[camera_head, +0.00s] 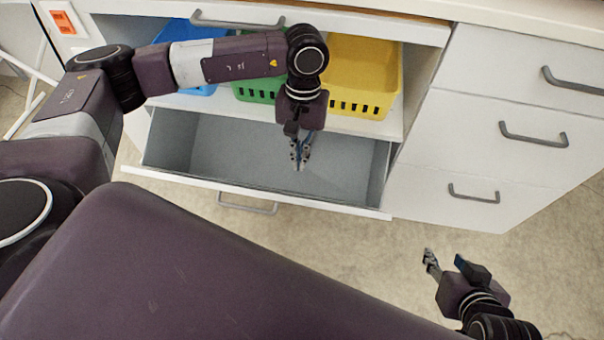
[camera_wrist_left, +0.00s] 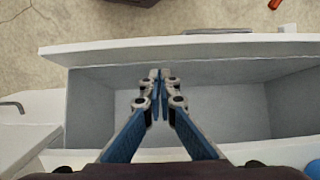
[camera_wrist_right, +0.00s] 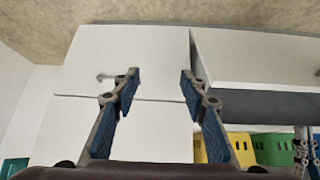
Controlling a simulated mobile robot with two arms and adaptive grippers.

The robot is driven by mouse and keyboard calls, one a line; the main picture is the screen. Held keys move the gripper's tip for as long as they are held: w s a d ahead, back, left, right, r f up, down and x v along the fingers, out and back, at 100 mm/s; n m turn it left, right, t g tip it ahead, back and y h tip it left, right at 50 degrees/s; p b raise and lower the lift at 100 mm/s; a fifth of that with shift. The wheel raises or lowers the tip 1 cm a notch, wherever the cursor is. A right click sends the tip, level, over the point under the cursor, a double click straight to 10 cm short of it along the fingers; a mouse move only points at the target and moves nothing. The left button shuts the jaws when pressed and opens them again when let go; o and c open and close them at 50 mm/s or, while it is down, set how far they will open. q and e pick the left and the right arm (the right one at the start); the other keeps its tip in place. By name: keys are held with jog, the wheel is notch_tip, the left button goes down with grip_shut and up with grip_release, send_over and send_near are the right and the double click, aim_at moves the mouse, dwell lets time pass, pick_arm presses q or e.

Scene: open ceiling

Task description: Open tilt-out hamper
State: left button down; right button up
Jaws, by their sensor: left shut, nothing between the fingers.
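The tilt-out hamper (camera_head: 160,178) is a white-fronted, grey-lined bin at the bottom of the cabinet. It stands open toward me, and its inside looks empty. Its front has a grey bar handle (camera_head: 247,204). My left gripper (camera_head: 299,165) is shut and empty, pointing down over the hamper opening, behind the front panel and apart from the handle. The left wrist view shows its fingertips (camera_wrist_left: 158,78) together above the hamper's interior (camera_wrist_left: 225,112). My right gripper (camera_head: 446,258) is open and empty, out in front of the right drawers. The right wrist view shows its spread fingers (camera_wrist_right: 158,82).
Blue, green and yellow baskets (camera_head: 362,75) stand on the shelf above the hamper. A handled drawer (camera_head: 330,22) is above them, under the countertop. Closed white drawers (camera_head: 500,140) with grey handles are at the right. Floor (camera_head: 370,250) in front is clear.

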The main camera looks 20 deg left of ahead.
pick_arm(q)
jog(key=f, duration=0.3)
jog(key=s+f+b, duration=0.1)
jog(key=f, duration=0.4)
jog(key=shift+s+d+f+b, duration=0.25)
jog(key=shift+s+f+b, duration=0.05)
jog(key=shift+s, duration=0.05)
jog(key=shift+f, duration=0.25)
pick_arm(e)
jog(key=w+a+r+t+y, duration=0.1)
jog(key=w+a+r+t, duration=0.1)
jog(key=w+r+t, duration=0.2)
jog(key=w+r, duration=0.3)
jog(key=shift+w+a+t+y, duration=0.15)
jog(key=shift+a+t+y, duration=0.15)
jog(key=shift+a+t, duration=0.1)
jog(key=shift+r, duration=0.1)
